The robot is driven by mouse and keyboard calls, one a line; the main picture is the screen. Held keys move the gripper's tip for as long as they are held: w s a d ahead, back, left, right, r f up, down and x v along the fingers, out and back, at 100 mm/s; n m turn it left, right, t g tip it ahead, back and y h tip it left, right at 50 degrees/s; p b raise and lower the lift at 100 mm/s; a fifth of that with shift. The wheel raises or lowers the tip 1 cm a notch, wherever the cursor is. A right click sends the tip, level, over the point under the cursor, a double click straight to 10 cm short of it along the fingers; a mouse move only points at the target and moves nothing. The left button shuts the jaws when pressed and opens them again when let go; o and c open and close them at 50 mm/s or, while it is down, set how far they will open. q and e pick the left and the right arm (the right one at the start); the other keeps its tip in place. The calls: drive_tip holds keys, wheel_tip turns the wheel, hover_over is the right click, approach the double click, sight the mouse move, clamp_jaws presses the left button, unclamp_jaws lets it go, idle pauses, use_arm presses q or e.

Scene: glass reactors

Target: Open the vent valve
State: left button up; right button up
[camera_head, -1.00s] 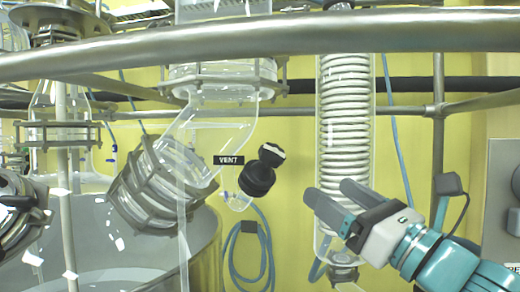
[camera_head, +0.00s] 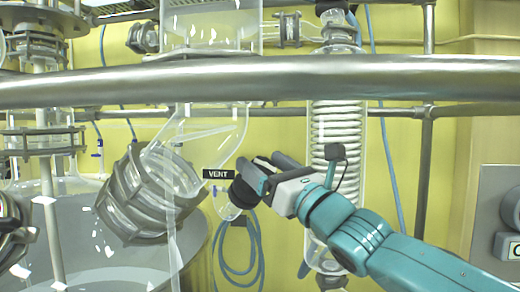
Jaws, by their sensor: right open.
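The vent valve (camera_head: 242,193) is a black knob beside a black label (camera_head: 218,174) reading VENT, on a slanted glass pipe. My right gripper (camera_head: 262,172) comes in from the right on a teal arm. Its dark fingers are at the knob and cover its upper part. The jaws are open. I cannot tell whether the fingers touch the knob or lie around it. My left gripper is not in view.
A thick metal rail (camera_head: 400,79) crosses the whole view in front, above my right gripper. A coiled glass condenser (camera_head: 336,135) stands behind my right arm. A blue hose (camera_head: 226,250) hangs below the valve. A large vessel (camera_head: 140,265) is at lower left.

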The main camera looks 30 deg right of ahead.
drive_tip(key=shift+w+a+r, duration=0.15)
drive_tip(key=shift+w+a, duration=0.15)
drive_tip(key=shift+w, duration=0.2)
drive_tip(key=shift+w+a+r, duration=0.1)
drive_tip(key=shift+w+a, duration=0.15)
drive_tip(key=shift+w, duration=0.25)
drive_tip(key=shift+s+d, duration=0.3)
drive_tip(key=shift+d, duration=0.1)
drive_tip(key=shift+w+a, duration=0.2)
drive_tip(key=shift+a, duration=0.05)
drive_tip(key=c, duration=1)
drive_tip(key=shift+o, duration=0.2)
drive_tip(key=shift+f+n+g+y, duration=0.1)
drive_tip(key=shift+n+g+y, duration=0.3)
drive_tip(key=shift+n+y, duration=0.5)
drive_tip(key=shift+n+y+b, duration=0.3)
drive_tip(key=shift+y, duration=0.1)
drive_tip(key=n+g+y, duration=0.2)
drive_tip(key=n+y, duration=0.2)
drive_tip(key=shift+a+g+p, duration=0.15)
drive_tip(key=shift+g+p, duration=0.15)
drive_tip(key=shift+g, duration=0.1)
drive_tip(key=shift+s+a+f+n+g+y, duration=0.1)
drive_tip(key=shift+n+g+y, duration=0.9)
drive_tip(key=shift+n, duration=0.4)
drive_tip(key=shift+s+a+f+n+g+y, duration=0.1)
drive_tip(key=shift+n+g+y, duration=0.7)
drive_tip(key=shift+n+g, duration=0.45)
drive_tip(key=shift+n+g, duration=0.25)
drive_tip(key=shift+n, duration=0.1)
